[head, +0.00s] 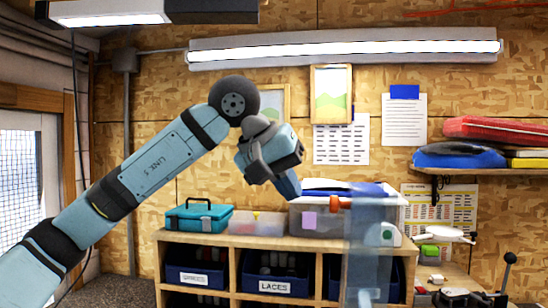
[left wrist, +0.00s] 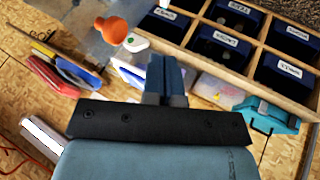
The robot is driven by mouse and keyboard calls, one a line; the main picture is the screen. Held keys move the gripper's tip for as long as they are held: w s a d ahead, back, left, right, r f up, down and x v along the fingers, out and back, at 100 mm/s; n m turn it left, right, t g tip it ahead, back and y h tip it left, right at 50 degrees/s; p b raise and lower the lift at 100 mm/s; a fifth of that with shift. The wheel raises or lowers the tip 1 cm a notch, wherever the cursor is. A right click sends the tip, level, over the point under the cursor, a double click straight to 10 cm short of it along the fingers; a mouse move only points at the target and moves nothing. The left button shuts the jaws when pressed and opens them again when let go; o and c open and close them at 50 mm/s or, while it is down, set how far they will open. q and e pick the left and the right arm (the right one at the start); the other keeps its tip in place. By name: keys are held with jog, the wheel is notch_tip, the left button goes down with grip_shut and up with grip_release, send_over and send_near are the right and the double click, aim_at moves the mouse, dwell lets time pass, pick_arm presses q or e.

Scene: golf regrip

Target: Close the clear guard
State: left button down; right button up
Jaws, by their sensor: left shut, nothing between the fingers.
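The clear guard (head: 368,262) is a pale, see-through bluish panel standing upright at the right of the shelf unit in the head view. A green button (head: 388,235) shows near its upper right edge. I cannot clearly trace the guard's outline there. My left gripper (head: 291,186) is shut and empty, raised to the left of the guard and apart from it. It also shows in the left wrist view (left wrist: 165,72). My right gripper is not in view.
A wooden shelf unit (head: 232,239) with labelled dark bins stands below. On it are a teal toolbox (head: 199,217), a clear tub (head: 257,223) and a larger lidded box (head: 309,218). A wall shelf (head: 500,171) holds red and blue cases at right.

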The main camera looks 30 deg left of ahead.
pick_arm(q)
jog(key=d, duration=0.1)
jog(key=w+d, duration=0.1)
jog(key=d+f+p, duration=0.1)
jog(key=d, duration=0.1)
jog(key=shift+w, duration=0.2)
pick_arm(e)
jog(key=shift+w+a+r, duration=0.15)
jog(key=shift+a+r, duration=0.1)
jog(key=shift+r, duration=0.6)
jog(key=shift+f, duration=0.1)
pick_arm(q)
jog(key=shift+d, duration=0.15)
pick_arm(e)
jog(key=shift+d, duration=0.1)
